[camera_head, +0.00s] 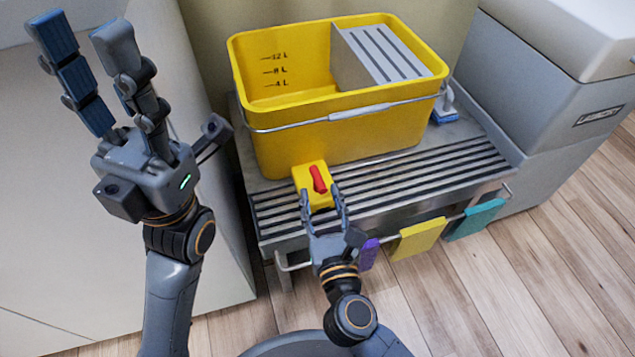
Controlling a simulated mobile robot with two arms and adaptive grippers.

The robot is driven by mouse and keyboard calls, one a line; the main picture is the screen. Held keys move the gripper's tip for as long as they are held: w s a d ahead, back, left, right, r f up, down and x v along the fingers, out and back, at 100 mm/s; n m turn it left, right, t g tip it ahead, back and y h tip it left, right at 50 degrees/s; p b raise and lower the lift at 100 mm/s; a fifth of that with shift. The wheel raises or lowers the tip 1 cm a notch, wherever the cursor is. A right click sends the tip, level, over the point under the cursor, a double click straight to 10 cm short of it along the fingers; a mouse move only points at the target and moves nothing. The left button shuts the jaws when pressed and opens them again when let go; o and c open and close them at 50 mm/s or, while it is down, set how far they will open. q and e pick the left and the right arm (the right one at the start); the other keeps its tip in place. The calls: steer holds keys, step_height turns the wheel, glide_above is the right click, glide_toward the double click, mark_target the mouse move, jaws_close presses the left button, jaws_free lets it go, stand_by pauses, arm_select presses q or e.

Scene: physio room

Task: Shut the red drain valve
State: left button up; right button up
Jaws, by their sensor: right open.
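The red drain valve (318,179) is a small red lever on a yellow block (302,172) at the lower front of the yellow bucket (390,136). The lever lies slightly tilted from upright in the picture. My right gripper (323,200) is open just in front of the valve block, with its fingers pointing at it. A fingertip is close to the block's lower edge; I cannot tell whether it touches. My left gripper (78,38) is raised at the left, open and empty, fingers pointing up, well away from the bucket.
The bucket stands on a grey slatted bench (400,182). A front rail carries a purple cloth (369,254), a yellow cloth (418,239) and a teal cloth (475,220). A blue-and-white brush (445,112) lies right of the bucket. Grey cabinets flank the bench.

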mark_target(318, 184)
steer(key=shift+w+a+b, duration=0.15)
steer(key=shift+w+a, duration=0.05)
steer(key=shift+w, duration=0.8)
steer(key=shift+w+a+b, duration=0.15)
steer(key=shift+w+a, duration=0.05)
steer(key=shift+w, duration=0.8)
steer(key=shift+c, duration=0.5)
jaws_close()
